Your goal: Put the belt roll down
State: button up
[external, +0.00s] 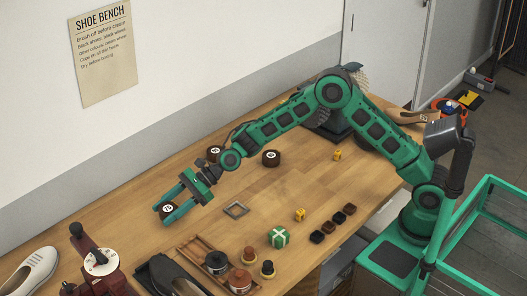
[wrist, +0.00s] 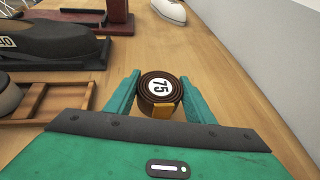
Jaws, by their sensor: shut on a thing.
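The belt roll (external: 168,208) is a coiled dark brown belt with a white round label. In the wrist view the belt roll (wrist: 160,88) shows the number 75 and a tan end facing my palm. My gripper (external: 169,213) has its two teal fingers on either side of this roll and is shut on it, low over the left part of the bench. Whether the roll's underside touches the bench is hidden.
A wooden tray (external: 205,253) with tins, a black shoe (external: 165,275) and a dark red stand (external: 92,275) are in front.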

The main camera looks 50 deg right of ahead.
jog(key=shift+f, duration=1.4)
jog(key=o, duration=1.1)
jog(key=v, duration=1.2)
